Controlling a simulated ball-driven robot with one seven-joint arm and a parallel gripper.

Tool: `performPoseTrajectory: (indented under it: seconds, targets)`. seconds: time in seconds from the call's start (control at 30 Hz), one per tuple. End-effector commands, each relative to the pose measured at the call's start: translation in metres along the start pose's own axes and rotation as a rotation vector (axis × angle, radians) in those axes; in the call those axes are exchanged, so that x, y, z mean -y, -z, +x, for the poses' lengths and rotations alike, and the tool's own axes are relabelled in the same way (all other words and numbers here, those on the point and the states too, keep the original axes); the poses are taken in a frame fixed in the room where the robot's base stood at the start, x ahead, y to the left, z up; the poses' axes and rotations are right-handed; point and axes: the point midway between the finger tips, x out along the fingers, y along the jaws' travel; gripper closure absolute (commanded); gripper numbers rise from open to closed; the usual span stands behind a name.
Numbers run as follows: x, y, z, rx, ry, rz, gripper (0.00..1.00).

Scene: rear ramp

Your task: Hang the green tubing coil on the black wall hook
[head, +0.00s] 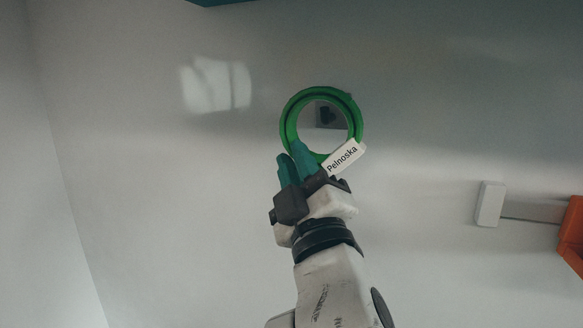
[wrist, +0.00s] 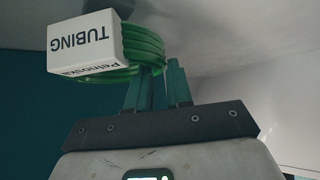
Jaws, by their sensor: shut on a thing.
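The green tubing coil (head: 287,117) is a ring with a white label (head: 343,157) at its lower right. My gripper (head: 297,160) is shut on the coil's lower edge with its teal fingers and holds it up before the wall. The wrist view also shows the coil (wrist: 143,45) and its label (wrist: 88,44) above the fingers (wrist: 158,84). The black wall hook (head: 327,116) shows through the ring's opening in the head view, on a grey plate. I cannot tell how far the coil is from the hook.
A white box (head: 489,204) on the wall at the right has a thin grey strip running to an orange object (head: 573,237) at the right edge. A teal edge (head: 217,2) shows at the top. The wall around the coil is otherwise bare.

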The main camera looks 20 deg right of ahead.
Motion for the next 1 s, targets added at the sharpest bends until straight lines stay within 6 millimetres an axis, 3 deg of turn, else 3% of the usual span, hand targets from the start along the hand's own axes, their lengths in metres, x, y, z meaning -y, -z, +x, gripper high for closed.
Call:
performPoseTrajectory:
  seconds: [0.73,1.0]
  targets:
    - [0.001,-0.030,0.028,0.001,-0.002,-0.001,1.00]
    - [0.012,-0.038,0.021,0.000,0.000,0.000,1.00]
